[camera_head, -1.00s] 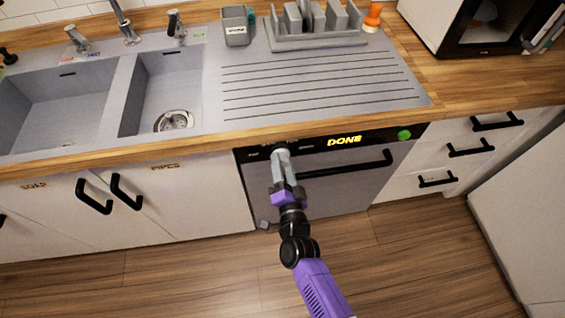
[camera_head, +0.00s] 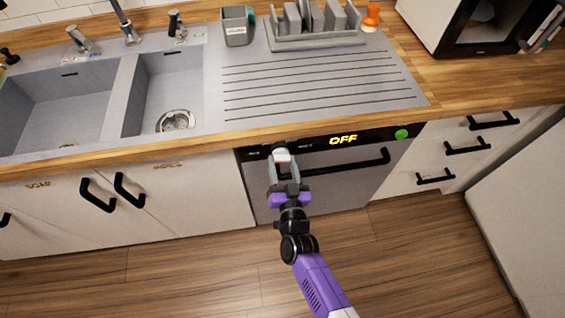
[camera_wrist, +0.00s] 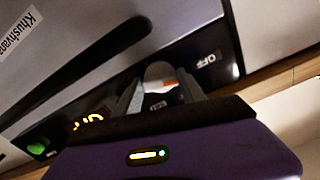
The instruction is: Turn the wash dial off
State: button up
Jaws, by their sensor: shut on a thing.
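The dishwasher (camera_head: 355,185) has a dark control strip with a yellow display (camera_head: 343,139) that reads OFF. My gripper (camera_head: 281,158) is at the left part of this strip. In the wrist view its two fingers stand on either side of the grey rounded wash dial (camera_wrist: 160,71), and it is shut on the dial. A white OFF label (camera_wrist: 207,61) is printed beside the dial. The fingers hide part of the dial and its markings. The display is only partly visible in the wrist view (camera_wrist: 88,122).
A black door handle (camera_head: 345,162) runs just below the strip, close to my gripper. A green round button (camera_head: 401,134) sits at the strip's right end. The wooden counter edge (camera_head: 200,142) is just above. The floor in front is clear.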

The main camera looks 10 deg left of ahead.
jog(key=shift+f, duration=0.1)
dwell(0.4)
jog(key=o, duration=1.4)
jog(key=shift+c, duration=0.2)
jog(key=shift+s, duration=0.1)
jog(key=v, duration=0.7)
jog(key=shift+s, duration=0.35)
jog(key=shift+d, duration=0.1)
